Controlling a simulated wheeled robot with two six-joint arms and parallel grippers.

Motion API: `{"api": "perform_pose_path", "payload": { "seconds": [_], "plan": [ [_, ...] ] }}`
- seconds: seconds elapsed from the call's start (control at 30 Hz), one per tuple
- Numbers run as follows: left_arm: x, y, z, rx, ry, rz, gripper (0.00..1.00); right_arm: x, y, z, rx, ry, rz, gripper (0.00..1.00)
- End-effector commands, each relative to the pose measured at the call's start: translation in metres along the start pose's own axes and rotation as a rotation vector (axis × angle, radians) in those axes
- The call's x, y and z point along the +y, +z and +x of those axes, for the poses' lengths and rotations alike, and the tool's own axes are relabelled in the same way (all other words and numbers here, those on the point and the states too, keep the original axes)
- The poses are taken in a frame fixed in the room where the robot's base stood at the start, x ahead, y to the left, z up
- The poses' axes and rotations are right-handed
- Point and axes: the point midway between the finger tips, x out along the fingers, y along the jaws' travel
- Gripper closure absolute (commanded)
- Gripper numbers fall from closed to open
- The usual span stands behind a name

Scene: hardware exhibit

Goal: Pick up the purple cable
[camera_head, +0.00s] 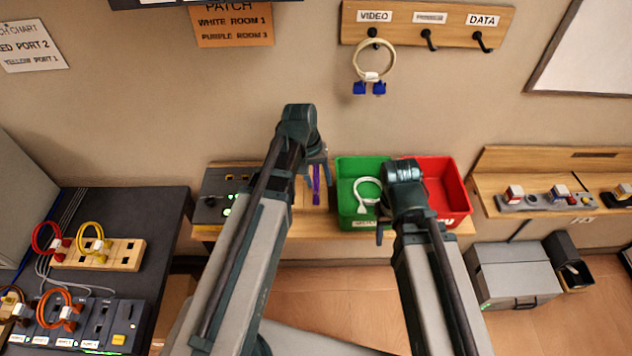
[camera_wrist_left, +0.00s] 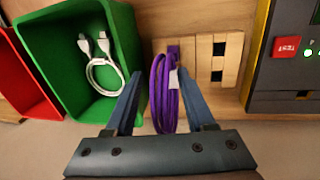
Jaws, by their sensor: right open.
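The purple cable (camera_head: 316,184) is a coiled loop with a white tag, standing at a wooden socket block on the wall bench. It also shows in the left wrist view (camera_wrist_left: 158,92), upright by the block. My left gripper (camera_head: 317,172) reaches down to the cable. In the left wrist view my left gripper (camera_wrist_left: 160,80) is open, with one finger on each side of the coil and small gaps visible. My right gripper (camera_head: 382,222) is open, low over the front of the green bin; the arm partly hides it.
The green bin (camera_head: 344,203) holds a white cable (camera_head: 366,190), and a red bin (camera_head: 460,190) stands beside it. A dark control box (camera_head: 212,198) stands left of the socket block. A cream cable with blue plugs (camera_head: 374,60) hangs on the wall rack.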

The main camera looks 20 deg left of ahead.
Motion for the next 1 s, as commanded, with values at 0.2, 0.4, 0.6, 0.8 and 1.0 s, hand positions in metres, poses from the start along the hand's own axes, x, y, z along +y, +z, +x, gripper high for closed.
{"api": "perform_pose_path", "payload": {
  "seconds": [0.2, 0.4, 0.6, 0.8, 1.0],
  "plan": [
    [-0.0001, 0.0000, -0.0003, 0.000, 0.000, 0.000, 0.83, 0.0000, 0.0000, -0.0003, 0.000, 0.000, 0.000, 0.45],
    [-0.0002, 0.0001, -0.0003, 0.000, 0.000, 0.000, 1.00, 0.0000, 0.0000, -0.0002, 0.000, 0.000, 0.000, 0.45],
    [-0.0002, 0.0001, -0.0003, 0.000, 0.000, 0.000, 1.00, 0.0000, 0.0000, -0.0002, 0.000, 0.000, 0.000, 0.45],
    [0.0000, 0.0002, -0.0009, -0.001, 0.000, 0.000, 1.00, 0.0001, 0.0001, -0.0009, 0.000, 0.000, 0.000, 0.45],
    [0.0012, 0.0000, -0.0062, 0.000, 0.000, 0.000, 1.00, 0.0006, 0.0004, -0.0063, 0.000, 0.000, 0.001, 0.45]
  ]
}}
